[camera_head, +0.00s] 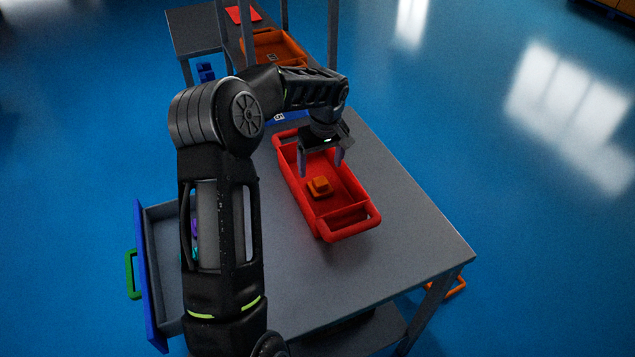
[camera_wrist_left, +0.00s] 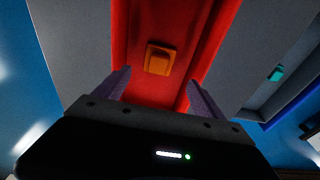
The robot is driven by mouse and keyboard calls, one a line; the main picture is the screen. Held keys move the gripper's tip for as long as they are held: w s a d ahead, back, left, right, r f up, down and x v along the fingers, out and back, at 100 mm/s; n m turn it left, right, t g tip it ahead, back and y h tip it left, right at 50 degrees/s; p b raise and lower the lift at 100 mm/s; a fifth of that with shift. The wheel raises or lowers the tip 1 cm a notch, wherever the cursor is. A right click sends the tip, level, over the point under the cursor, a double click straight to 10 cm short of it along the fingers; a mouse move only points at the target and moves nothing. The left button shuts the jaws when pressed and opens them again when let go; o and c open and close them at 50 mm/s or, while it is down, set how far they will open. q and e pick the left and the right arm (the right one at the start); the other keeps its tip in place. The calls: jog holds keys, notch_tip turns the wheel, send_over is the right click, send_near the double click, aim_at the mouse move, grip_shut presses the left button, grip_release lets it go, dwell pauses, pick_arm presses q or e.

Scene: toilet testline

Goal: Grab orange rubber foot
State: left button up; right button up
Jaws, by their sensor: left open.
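The orange rubber foot (camera_head: 320,187) lies on the floor of a red tray (camera_head: 347,174) on the grey table. It is a small block with a raised square middle, and it also shows in the left wrist view (camera_wrist_left: 159,59). My left gripper (camera_head: 322,168) is open and empty over the tray, near the foot. In the left wrist view its two fingers (camera_wrist_left: 156,88) stand apart, with the foot beyond and between them. The fingers do not touch the foot. My right gripper is not in view.
The grey table (camera_head: 400,240) has clear room in front and to the right of the tray. An open drawer with a blue front (camera_head: 148,270) juts out at the left. An orange tray (camera_head: 272,48) stands on a structure at the back.

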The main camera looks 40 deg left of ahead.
aim_at(320, 180)
pick_arm(q)
jog(key=shift+s+d+r, duration=0.1)
jog(key=shift+d+r, duration=0.05)
jog(key=shift+d, duration=0.1)
jog(key=shift+a+f+p, duration=0.15)
jog(key=shift+f, duration=0.55)
jog(key=shift+a+f+p, duration=0.1)
jog(key=shift+f+p, duration=0.05)
jog(key=shift+f, duration=0.5)
jog(key=shift+f, duration=0.25)
jog(key=f, duration=0.1)
jog(key=f+p, duration=0.1)
jog(key=f, duration=0.1)
jog(key=w+f+p, duration=0.1)
jog(key=shift+a+f, duration=0.3)
jog(key=shift+s, duration=0.1)
jog(key=shift+c, duration=0.2)
jog(key=c, duration=1.5)
jog(key=shift+r, duration=0.1)
